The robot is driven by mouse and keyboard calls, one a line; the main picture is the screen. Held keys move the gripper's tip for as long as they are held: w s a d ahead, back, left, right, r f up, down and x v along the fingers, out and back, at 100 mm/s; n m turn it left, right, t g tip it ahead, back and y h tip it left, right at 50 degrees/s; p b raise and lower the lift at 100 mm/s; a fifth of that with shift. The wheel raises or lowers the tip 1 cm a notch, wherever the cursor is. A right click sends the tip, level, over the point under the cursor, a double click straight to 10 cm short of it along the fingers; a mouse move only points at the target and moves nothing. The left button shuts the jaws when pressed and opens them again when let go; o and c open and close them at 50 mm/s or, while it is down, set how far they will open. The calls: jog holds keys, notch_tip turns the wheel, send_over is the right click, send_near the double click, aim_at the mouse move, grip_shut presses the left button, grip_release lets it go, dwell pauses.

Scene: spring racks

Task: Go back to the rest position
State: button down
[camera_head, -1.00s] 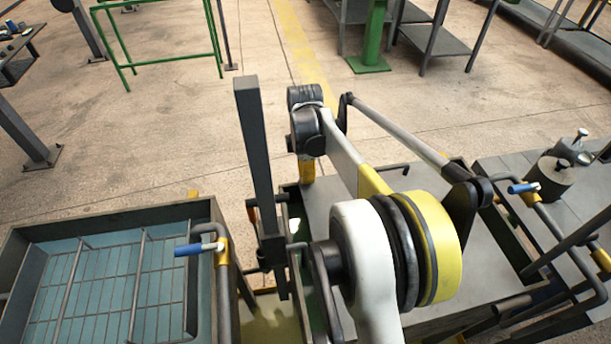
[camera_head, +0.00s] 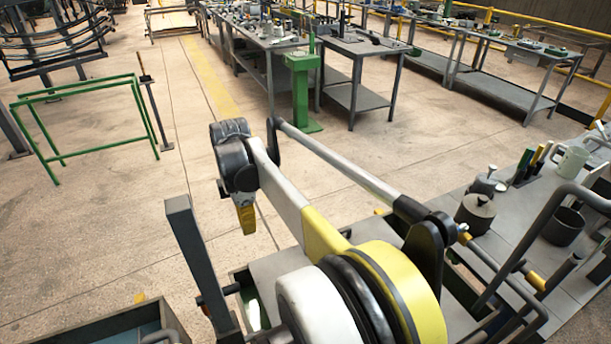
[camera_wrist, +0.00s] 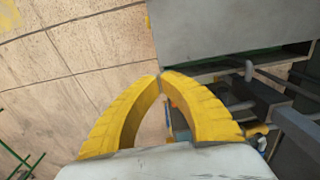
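My gripper shows in the wrist view (camera_wrist: 160,76) as two curved yellow fingers whose tips meet, with nothing visible between them. In the head view my gripper (camera_head: 246,218) is a small yellow piece hanging from the dark wrist at the end of my folded arm. It is above the floor, left of the grey bench top (camera_head: 285,275). From this angle its fingers cannot be told apart in the head view.
A dark upright post (camera_head: 200,260) stands close left of my arm. A bench with pots, a mug (camera_head: 569,160) and bent pipes is at right. A green frame (camera_head: 85,130) stands at left. Tables (camera_head: 355,98) stand at the back. Open floor lies between.

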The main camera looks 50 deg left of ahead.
jog(key=w+d+r+m+y+b, duration=0.1)
jog(key=w+d+r+m, duration=0.25)
jog(key=w+d, duration=0.35)
jog(key=w+d+r+m+b, duration=0.1)
jog(key=w+d+r+m, duration=0.25)
jog(key=w+d, duration=0.3)
jog(key=w+d+r+m+t, duration=0.1)
jog(key=w+d+r+m, duration=0.15)
jog(key=d, duration=0.45)
jog(key=w+d+r+m+y+b, duration=0.1)
jog(key=w+d+r+m, duration=0.15)
jog(key=d, duration=0.45)
jog(key=w+d+r+m+t, duration=0.1)
jog(key=w+d+m, duration=0.25)
jog(key=d, duration=0.25)
jog(key=s+d+f+m+t+b, duration=0.15)
jog(key=d+m, duration=0.25)
jog(key=d, duration=0.6)
jog(key=s+d+f+m+t, duration=0.15)
jog(key=d+m, duration=0.25)
jog(key=d, duration=0.5)
jog(key=s+d+m+t+b, duration=0.1)
jog(key=s+d+m, duration=0.2)
jog(key=d, duration=0.7)
jog(key=s+d+f+m+t+h+b, duration=0.1)
jog(key=s+d+f+m, duration=0.4)
jog(key=d, duration=0.3)
jog(key=shift+s+d+f+m+h, duration=0.15)
jog(key=shift+s+f+m+h, duration=0.2)
jog(key=shift+m, duration=0.2)
